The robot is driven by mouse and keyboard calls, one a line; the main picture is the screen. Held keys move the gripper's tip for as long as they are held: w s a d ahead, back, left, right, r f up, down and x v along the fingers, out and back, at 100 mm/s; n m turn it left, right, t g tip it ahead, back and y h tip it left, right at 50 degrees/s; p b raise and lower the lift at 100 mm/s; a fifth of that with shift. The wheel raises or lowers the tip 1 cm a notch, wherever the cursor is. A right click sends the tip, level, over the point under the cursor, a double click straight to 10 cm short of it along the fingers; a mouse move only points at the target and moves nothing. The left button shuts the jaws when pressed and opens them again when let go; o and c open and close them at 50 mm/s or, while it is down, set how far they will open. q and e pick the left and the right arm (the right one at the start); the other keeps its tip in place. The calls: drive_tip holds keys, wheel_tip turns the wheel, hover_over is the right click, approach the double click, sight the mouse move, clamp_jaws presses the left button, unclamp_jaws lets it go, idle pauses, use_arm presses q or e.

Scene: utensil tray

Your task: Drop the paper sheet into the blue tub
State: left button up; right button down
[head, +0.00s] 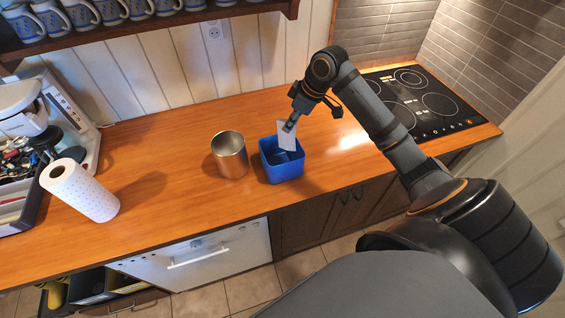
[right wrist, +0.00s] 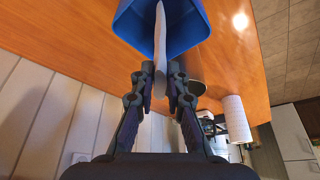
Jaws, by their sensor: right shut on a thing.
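The white paper sheet (head: 286,139) hangs upright from my right gripper (head: 290,123), which is shut on its upper part. The sheet's lower end is over the opening of the blue tub (head: 284,174), overlapping its back rim in the head view. In the right wrist view the sheet (right wrist: 159,40) is edge-on between the two fingers of my right gripper (right wrist: 161,80), in front of the blue tub's opening (right wrist: 135,22). I cannot tell whether the sheet touches the tub. My left gripper does not show.
A metal canister (head: 230,156) stands just left of the tub. A paper towel roll (head: 80,190) and a utensil tray (head: 18,190) are at the far left. A black cooktop (head: 425,103) is at the right. The counter between the canister and the towel roll is clear.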

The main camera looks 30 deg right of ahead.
drive_tip(key=c, duration=1.6)
unclamp_jaws()
drive_tip(key=shift+w, duration=0.15)
drive_tip(key=shift+o, duration=1.6)
drive_tip(key=shift+r, duration=0.1)
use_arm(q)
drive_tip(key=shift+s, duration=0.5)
use_arm(e)
drive_tip(key=v, duration=1.2)
